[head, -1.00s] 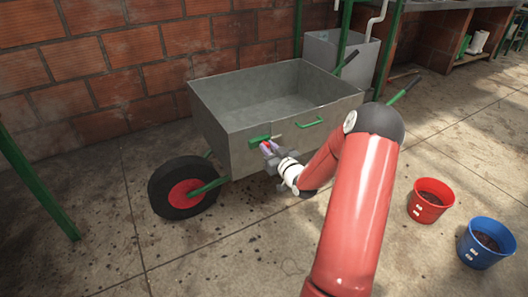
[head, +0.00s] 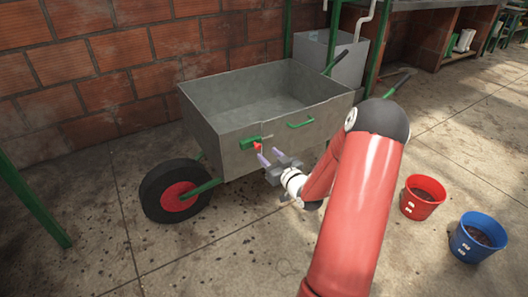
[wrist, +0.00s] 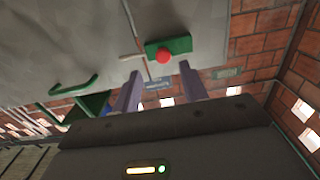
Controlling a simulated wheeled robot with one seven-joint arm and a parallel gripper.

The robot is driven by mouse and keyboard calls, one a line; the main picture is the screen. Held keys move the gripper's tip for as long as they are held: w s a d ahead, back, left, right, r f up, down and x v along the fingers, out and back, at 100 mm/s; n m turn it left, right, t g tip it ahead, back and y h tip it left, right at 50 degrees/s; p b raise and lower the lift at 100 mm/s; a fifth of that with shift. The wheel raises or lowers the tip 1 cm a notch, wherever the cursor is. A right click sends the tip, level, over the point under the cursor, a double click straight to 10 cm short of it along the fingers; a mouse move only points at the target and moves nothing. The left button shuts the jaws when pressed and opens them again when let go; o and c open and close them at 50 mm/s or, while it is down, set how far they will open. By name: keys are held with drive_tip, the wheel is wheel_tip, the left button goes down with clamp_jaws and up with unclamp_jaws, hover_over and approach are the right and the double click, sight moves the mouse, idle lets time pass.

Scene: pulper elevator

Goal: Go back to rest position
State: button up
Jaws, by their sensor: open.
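My gripper (head: 270,157) is open and empty, just in front of the grey wheelbarrow (head: 225,150). Its two purple fingers point at the barrow's green latch with a red knob (head: 257,147). In the wrist view the red knob (wrist: 163,57) on its green plate appears beyond and between the fingertips (wrist: 160,80); the fingers look apart from it. A green handle (head: 301,123) is fixed on the barrow's panel, right of the latch. The barrow's tray is open on top and looks empty.
A red bucket (head: 422,197) and a blue bucket (head: 478,237), both with dark contents, stand on the floor at the right. A brick wall (head: 120,60) is behind the barrow. A green post (head: 30,200) stands at the left. The floor in front is clear.

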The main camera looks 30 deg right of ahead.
drive_tip(key=shift+s, duration=1.25)
drive_tip(key=s+a+r+n+g+h, duration=0.1)
drive_tip(key=s+a+r+g+h, duration=0.25)
drive_tip(key=a+r+g, duration=0.55)
drive_tip(key=s+a+r+g+y, duration=0.1)
drive_tip(key=s+a, duration=0.3)
drive_tip(key=s, duration=0.4)
drive_tip(key=s+a+r+m+g+y, duration=0.1)
drive_tip(key=s+a+r, duration=0.2)
drive_tip(key=s+a, duration=0.2)
drive_tip(key=s+a+r+g+y, duration=0.1)
drive_tip(key=s+a+r, duration=0.2)
drive_tip(key=s, duration=0.7)
drive_tip(key=shift+s+a, duration=0.3)
drive_tip(key=shift+a, duration=0.85)
